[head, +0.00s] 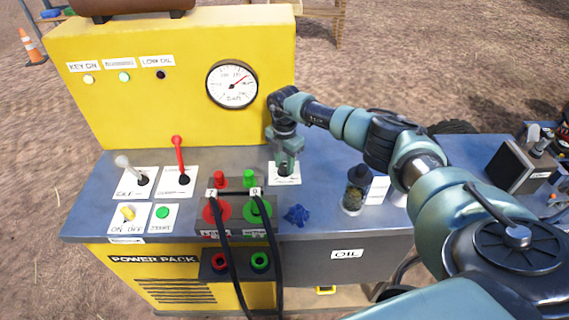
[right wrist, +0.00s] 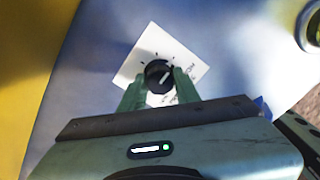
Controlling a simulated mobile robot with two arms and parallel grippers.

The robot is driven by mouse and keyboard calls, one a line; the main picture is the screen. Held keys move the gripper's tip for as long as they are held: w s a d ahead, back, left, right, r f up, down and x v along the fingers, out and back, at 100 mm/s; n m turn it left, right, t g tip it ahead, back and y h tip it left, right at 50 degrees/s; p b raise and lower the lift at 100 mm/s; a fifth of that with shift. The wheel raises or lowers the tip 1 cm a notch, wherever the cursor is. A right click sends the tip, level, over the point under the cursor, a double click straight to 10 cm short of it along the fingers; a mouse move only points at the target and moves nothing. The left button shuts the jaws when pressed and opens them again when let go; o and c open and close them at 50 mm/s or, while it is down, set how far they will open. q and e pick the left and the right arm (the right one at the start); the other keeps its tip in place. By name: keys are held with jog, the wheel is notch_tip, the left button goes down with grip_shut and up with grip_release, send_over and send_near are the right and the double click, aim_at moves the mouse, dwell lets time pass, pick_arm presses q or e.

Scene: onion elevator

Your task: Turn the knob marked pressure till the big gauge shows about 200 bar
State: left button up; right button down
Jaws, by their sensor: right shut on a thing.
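The black knob (right wrist: 157,74) sits on a white label plate with tick marks, and its white pointer line shows in the right wrist view. The plate's lettering is partly covered and too small to read. My right gripper (head: 285,163) reaches down onto this knob and is shut on it, one finger on each side. In the head view the knob is mostly hidden by the fingers. The big round gauge (head: 232,84), marked BAR, is on the yellow panel. Its red needle points to the upper right; the exact value is too small to read. My left gripper is out of view.
Left of the knob are red and green couplings with black hoses (head: 237,255), a red-handled lever (head: 178,158) and a white-handled lever (head: 130,167).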

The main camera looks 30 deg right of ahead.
aim_at(284, 166)
jog(key=c, duration=1)
grip_release()
jog(key=shift+c, duration=0.2)
jog(key=shift+r, duration=0.1)
notch_tip(284, 166, up, 8)
jog(key=shift+f+b, duration=0.2)
jog(key=shift+b, duration=0.6)
jog(key=shift+r, duration=0.1)
